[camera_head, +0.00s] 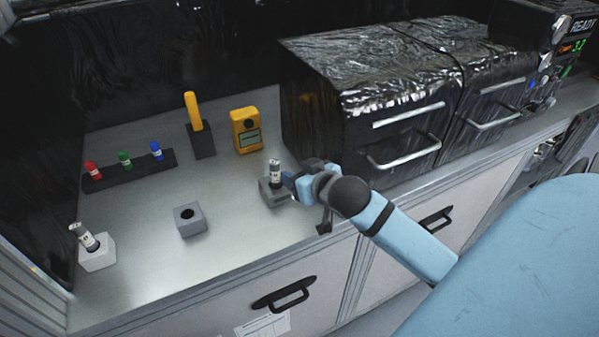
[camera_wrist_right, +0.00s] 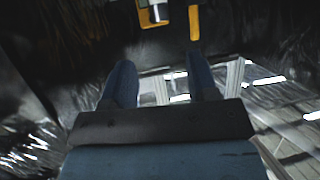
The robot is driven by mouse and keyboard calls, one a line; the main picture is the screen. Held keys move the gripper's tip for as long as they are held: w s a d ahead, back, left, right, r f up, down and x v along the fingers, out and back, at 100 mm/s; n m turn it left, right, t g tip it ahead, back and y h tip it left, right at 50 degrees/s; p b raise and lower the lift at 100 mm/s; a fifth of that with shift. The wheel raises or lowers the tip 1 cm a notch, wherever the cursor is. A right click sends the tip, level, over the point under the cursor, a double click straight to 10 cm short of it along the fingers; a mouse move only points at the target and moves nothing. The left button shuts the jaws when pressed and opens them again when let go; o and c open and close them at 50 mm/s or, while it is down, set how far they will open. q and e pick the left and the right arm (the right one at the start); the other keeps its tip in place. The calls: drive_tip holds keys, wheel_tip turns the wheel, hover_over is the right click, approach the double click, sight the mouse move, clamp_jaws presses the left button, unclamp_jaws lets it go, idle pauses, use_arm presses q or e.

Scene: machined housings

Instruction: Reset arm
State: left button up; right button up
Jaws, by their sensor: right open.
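My right gripper (camera_head: 290,181) is open at the front right of the counter, close beside a small metal cylinder (camera_head: 274,172). The cylinder stands upright in a grey block (camera_head: 272,192). I cannot tell in the head view whether the gripper touches it. In the right wrist view the two fingers (camera_wrist_right: 162,80) are apart with nothing held between them, and a metallic cylinder end (camera_wrist_right: 157,12) shows beyond them at the top. My left gripper is not in view.
An empty grey block (camera_head: 191,220) and a white block (camera_head: 98,258) with a tilted cylinder (camera_head: 84,237) sit to the left. Behind are a rack (camera_head: 130,173), a yellow handle (camera_head: 193,110) and a yellow meter (camera_head: 246,131). A black wrapped machine (camera_head: 360,120) stands right.

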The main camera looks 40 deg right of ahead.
idle(0.3)
drive_tip(key=s+a+f+n+g, duration=0.1)
drive_tip(key=s+a+f+g, duration=0.25)
drive_tip(key=s, duration=0.35)
drive_tip(key=s+a+f+n+g+y, duration=0.1)
drive_tip(key=s+a+f+g, duration=0.25)
drive_tip(key=s, duration=0.45)
drive_tip(key=s+a+f+n+g, duration=0.1)
drive_tip(key=s+a+f+g, duration=0.25)
drive_tip(key=s, duration=0.35)
drive_tip(key=w+a+f+t+y, duration=0.1)
drive_tip(key=w+f+t, duration=0.1)
drive_tip(key=f, duration=0.3)
drive_tip(key=w+a+f+t+y, duration=0.1)
drive_tip(key=a+f+t, duration=0.1)
drive_tip(key=f+t, duration=0.1)
drive_tip(key=w+a+f+n+t+y, duration=0.1)
drive_tip(key=w+a+f+t, duration=0.1)
drive_tip(key=f, duration=0.4)
drive_tip(key=shift+w+f+t, duration=0.3)
drive_tip(key=shift+w+t, duration=0.05)
drive_tip(key=shift+t, duration=0.2)
drive_tip(key=shift+c, duration=0.4)
